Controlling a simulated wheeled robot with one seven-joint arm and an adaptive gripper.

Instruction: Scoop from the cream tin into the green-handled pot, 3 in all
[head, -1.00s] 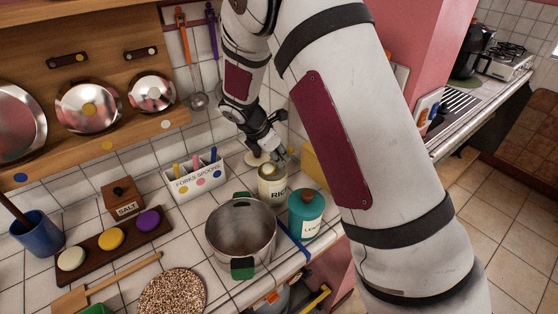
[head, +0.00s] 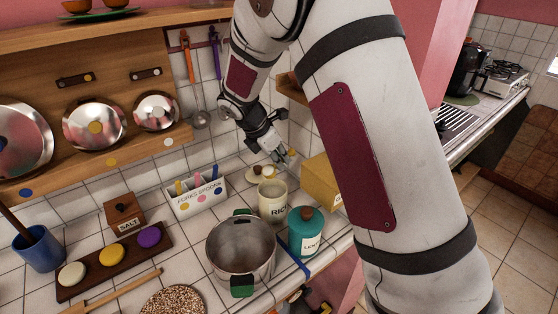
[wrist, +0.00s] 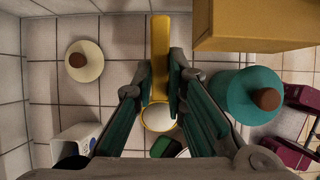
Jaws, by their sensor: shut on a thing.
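The open cream tin (head: 272,203), lettered RICE, stands on the tiled counter. The green-handled pot (head: 240,252) stands in front of it, open; the visible part of its inside looks bare. My gripper (head: 277,152) is above and behind the tin, shut on the yellow handle of a scoop. In the wrist view the yellow scoop (wrist: 160,70) runs between my fingertips (wrist: 161,85). A round yellow-rimmed bowl with white contents shows at its lower end. A green pot handle (wrist: 165,147) shows below, partly hidden by my fingers.
A lidded teal tin (head: 306,232) stands right of the cream tin, with a yellow box (head: 322,183) behind it. A cream lid (wrist: 84,61) with a brown knob lies on the counter. The forks-and-spoons holder (head: 196,197) stands left.

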